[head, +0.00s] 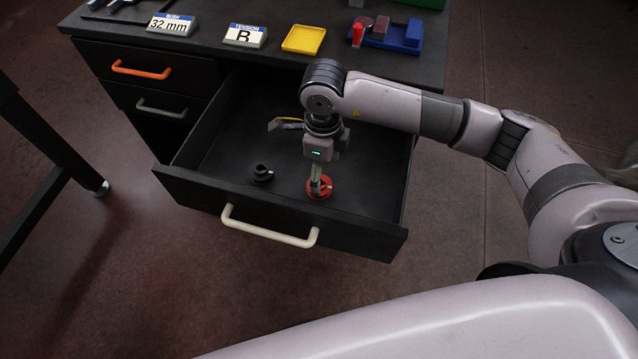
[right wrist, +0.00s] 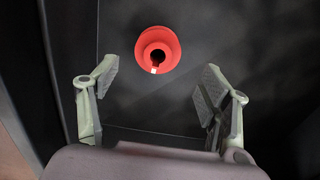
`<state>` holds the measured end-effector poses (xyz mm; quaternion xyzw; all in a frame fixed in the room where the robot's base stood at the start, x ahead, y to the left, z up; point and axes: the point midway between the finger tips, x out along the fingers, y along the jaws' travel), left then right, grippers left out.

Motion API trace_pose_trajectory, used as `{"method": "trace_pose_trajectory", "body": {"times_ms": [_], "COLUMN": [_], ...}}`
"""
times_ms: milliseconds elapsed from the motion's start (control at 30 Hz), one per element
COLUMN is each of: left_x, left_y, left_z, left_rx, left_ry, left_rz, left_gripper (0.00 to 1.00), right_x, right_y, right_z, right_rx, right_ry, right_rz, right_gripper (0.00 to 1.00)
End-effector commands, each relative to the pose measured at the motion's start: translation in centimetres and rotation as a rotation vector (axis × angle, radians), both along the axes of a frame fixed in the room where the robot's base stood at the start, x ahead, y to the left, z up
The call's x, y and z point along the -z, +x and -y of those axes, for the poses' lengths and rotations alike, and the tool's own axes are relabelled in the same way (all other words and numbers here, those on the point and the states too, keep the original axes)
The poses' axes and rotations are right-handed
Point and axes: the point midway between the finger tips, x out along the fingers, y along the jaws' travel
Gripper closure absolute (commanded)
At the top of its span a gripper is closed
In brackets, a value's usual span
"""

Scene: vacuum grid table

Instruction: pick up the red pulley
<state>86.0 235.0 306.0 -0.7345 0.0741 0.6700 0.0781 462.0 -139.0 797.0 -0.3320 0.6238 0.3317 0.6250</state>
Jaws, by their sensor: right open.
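The red pulley (head: 323,190) lies in the open drawer near its front wall. In the right wrist view the red pulley (right wrist: 158,50) shows as a round flange with a dark centre hole and a small white mark. My right gripper (head: 318,190) reaches down into the drawer over it and partly covers it in the head view. In the right wrist view my right gripper (right wrist: 158,88) is open and empty, its fingers apart on either side below the pulley in the picture. My left gripper is not in view.
The drawer (head: 185,185) has a pale front handle (head: 268,232) and low walls. A black pulley-like part (head: 262,174) lies left of the red one. Above are the tabletop signs (head: 244,36), a yellow tray (head: 303,40) and a blue holder (head: 392,36).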

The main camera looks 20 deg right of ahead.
Motion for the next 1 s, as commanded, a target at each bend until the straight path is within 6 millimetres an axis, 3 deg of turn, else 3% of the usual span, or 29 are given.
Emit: {"method": "trace_pose_trajectory", "body": {"times_ms": [333, 633, 1000], "left_x": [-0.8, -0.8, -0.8], "left_y": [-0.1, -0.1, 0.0], "left_z": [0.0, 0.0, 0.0], "left_rx": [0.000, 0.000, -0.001], "left_ry": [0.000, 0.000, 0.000], "left_rz": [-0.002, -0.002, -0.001], "left_gripper": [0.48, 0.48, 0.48], "right_x": [4.5, 5.1, 5.1], "right_y": [0.0, 0.0, 0.0], "right_z": [-0.7, -0.7, -0.7], "right_rx": [0.001, 0.000, 0.000], "right_ry": [0.000, -0.001, 0.000], "right_rz": [-0.004, -0.002, -0.001], "right_gripper": [0.28, 0.28, 0.52]}}
